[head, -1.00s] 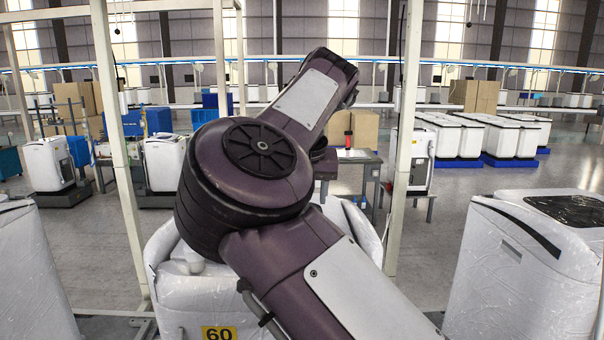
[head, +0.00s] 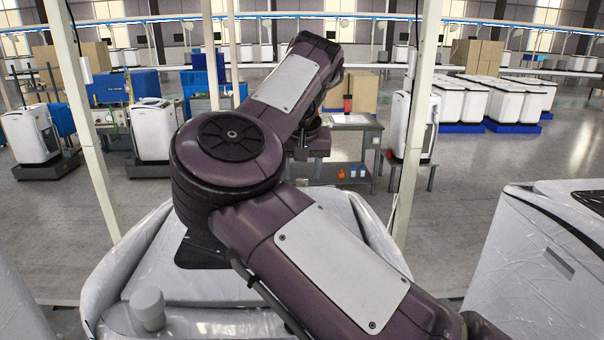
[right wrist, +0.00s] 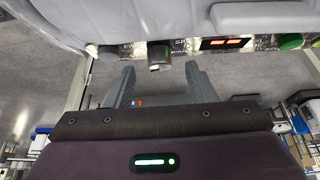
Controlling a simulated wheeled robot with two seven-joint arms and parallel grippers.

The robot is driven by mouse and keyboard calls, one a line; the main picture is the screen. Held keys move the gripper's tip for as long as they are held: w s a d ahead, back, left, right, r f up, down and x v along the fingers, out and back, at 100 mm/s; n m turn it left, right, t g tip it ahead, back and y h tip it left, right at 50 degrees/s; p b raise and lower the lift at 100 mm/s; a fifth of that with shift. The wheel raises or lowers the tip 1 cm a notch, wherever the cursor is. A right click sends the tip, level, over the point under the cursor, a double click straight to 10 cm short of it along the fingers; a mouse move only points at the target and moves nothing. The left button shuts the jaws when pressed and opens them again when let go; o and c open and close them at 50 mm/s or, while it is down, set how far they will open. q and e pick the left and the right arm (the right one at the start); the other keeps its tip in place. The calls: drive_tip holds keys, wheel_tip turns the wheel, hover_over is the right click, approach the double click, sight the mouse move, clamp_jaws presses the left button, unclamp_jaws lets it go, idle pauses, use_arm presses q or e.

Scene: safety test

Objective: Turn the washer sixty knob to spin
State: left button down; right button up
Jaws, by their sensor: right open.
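The washer (head: 210,290), wrapped in clear plastic, stands right in front of me, largely hidden behind my right arm in the head view. In the right wrist view its control panel (right wrist: 185,46) runs along the top, with printed labels, a red lit display (right wrist: 220,42) and a green button (right wrist: 290,42). A dark metallic knob (right wrist: 159,55) sticks out of the panel. My right gripper (right wrist: 160,72) is open, its fingers on either side of the knob's line; whether they reach around it I cannot tell. My left gripper is out of view.
Another wrapped washer (head: 545,265) stands close on the right, and one edge shows at far left. White frame posts (head: 418,125) rise on both sides of the washer. A grey work table (head: 348,150) stands behind it. Open floor lies beyond.

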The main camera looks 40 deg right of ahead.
drive_tip(key=x, duration=0.3)
drive_tip(key=shift+w+d+f, duration=0.2)
drive_tip(key=shift+w+d, duration=0.1)
drive_tip(key=shift+s+a+r, duration=0.1)
drive_tip(key=shift+s, duration=0.05)
drive_tip(key=shift+a, duration=0.1)
drive_tip(key=c, duration=1)
